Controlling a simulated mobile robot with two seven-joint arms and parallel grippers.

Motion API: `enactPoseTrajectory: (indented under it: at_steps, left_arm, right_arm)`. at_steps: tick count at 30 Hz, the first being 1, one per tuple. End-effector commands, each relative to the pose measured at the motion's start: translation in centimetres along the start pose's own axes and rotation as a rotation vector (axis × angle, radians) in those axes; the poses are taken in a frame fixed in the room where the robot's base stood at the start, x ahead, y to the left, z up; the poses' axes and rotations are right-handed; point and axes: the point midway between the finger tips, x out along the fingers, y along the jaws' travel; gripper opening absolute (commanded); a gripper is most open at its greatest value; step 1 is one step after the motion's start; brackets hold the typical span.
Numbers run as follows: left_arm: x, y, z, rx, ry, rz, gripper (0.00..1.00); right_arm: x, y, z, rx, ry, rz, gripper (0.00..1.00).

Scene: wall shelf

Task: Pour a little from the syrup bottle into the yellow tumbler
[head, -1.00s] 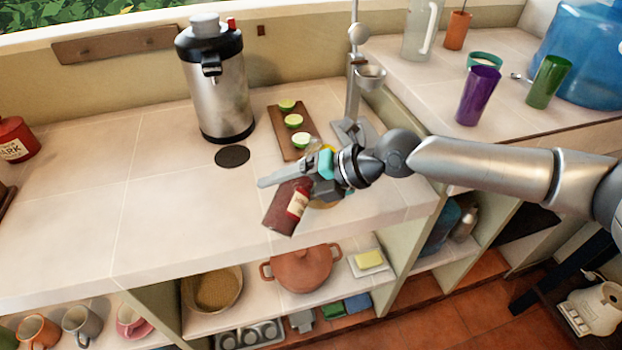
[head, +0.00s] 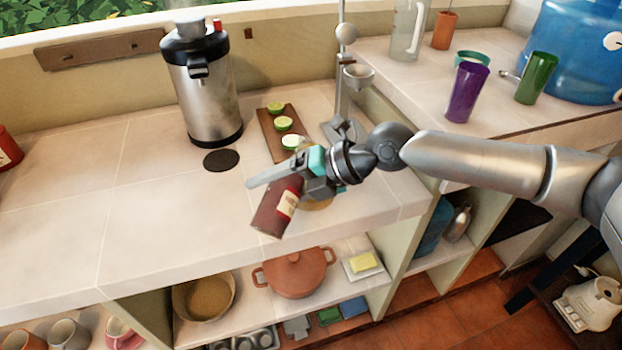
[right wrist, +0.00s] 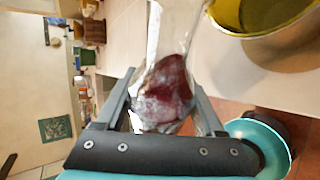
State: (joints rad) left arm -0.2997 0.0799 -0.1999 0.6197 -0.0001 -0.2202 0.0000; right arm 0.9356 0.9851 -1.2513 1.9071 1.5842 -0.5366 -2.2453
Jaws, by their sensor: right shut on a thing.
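The syrup bottle (head: 273,212), dark red with a pale label, is held tilted over the front of the counter in the head view. My right gripper (head: 302,177) is shut on it and hides its upper end. In the right wrist view the clear bottle (right wrist: 166,90) with dark red syrup lies between the fingers, its narrower part pointing up the picture. The yellow tumbler (right wrist: 268,14) is at the upper right there, close beside the bottle, its rim partly cut off. In the head view the tumbler is mostly hidden behind my gripper. My left gripper is not in view.
A steel airpot (head: 205,90) stands at the back, with a dark round mat (head: 221,160) before it. A board (head: 272,128) with cut limes and a juicer stand (head: 340,85) are behind my gripper. Purple (head: 466,92) and green (head: 537,78) tumblers stand right.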

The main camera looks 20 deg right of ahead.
Motion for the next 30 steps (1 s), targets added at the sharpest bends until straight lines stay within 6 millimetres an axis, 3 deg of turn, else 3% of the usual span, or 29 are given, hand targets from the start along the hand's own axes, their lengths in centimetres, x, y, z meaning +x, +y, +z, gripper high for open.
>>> enactPoseTrajectory:
  at_steps: [30]
  left_arm:
    - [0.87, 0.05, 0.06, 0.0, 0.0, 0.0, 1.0]
  right_arm:
    - [-0.25, 0.51, 0.08, 0.026, 0.013, 0.015, 0.0]
